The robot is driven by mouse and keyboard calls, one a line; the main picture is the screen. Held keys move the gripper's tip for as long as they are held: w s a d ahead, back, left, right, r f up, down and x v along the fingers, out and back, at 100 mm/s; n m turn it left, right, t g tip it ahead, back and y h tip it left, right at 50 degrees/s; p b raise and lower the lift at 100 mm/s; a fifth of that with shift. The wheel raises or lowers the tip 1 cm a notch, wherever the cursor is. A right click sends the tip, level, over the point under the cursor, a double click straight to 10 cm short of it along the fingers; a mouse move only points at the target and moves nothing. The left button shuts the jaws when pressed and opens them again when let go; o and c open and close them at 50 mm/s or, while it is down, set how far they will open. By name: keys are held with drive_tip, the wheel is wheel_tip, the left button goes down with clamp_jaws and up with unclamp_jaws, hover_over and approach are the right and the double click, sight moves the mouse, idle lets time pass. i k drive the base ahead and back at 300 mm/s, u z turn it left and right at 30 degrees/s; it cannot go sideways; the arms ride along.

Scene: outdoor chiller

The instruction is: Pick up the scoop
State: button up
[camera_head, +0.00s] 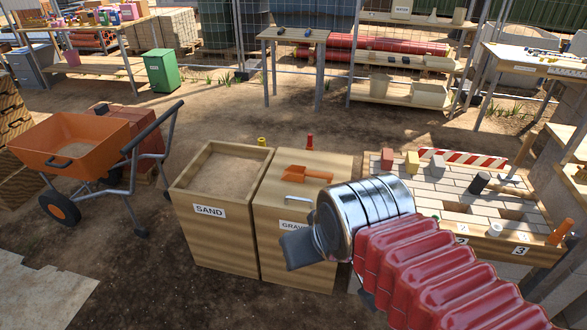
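The orange scoop (307,174) lies on top of the closed wooden gravel bin (266,225), near the back of its lid. Its broader part is to the left and its handle points right. My gripper (299,249) shows only as a dark grey piece below the silver end of my arm, in front of the gravel bin. In the picture it is below the scoop and apart from it. Most of the gripper is hidden by my arm, so its opening is not visible.
An open wooden sand bin (208,235) adjoins the gravel bin on the left. A metal handle (295,203) stands up from the gravel lid. A paver-topped table (450,190) is to the right. An orange wheelbarrow (78,142) stands at left. Bare ground lies behind the bins.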

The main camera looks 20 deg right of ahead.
sight(307, 175)
drive_tip(key=u, duration=0.3)
drive_tip(key=i, duration=1.35)
drive_tip(key=u, duration=0.25)
